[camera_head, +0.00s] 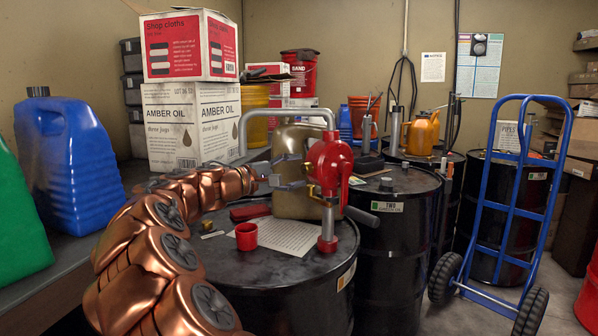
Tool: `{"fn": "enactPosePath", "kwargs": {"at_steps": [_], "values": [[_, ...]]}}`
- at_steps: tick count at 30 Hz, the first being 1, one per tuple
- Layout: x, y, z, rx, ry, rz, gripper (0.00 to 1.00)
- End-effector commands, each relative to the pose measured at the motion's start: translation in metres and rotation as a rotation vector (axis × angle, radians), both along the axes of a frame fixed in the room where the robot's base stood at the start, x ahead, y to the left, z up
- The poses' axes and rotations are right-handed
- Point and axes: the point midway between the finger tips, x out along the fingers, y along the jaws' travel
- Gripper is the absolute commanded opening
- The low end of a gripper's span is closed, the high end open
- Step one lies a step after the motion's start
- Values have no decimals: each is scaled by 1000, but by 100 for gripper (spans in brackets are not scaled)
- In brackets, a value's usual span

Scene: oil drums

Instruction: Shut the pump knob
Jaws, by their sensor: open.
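A red rotary drum pump (329,165) stands upright on the nearest black oil drum (270,300), with a curved grey spout pipe (285,112) reaching left and a dark crank handle (361,216) at lower right. A small brass-coloured part (312,190) on the pump's left side may be the knob; it is too small to tell its setting. My copper arm reaches in from the lower left. My grey gripper (295,172) is open, just left of the pump body and in front of a tan jerrycan (297,140). I cannot tell whether its fingers touch the pump.
A red cup (246,237) and a printed sheet (272,237) lie on the near drum. More black drums (400,250) stand to the right, and a blue hand truck (510,210) beyond. Blue (75,160) and green jugs (18,225) line the left bench. Some floor shows between drums and truck.

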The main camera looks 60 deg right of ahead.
Motion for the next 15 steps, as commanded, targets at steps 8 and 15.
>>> {"fn": "enactPosePath", "kwargs": {"at_steps": [8, 15], "values": [[19, 51, 1, -2, -2, 4, 55], [31, 84, 0, -1, -1, 3, 55]]}}
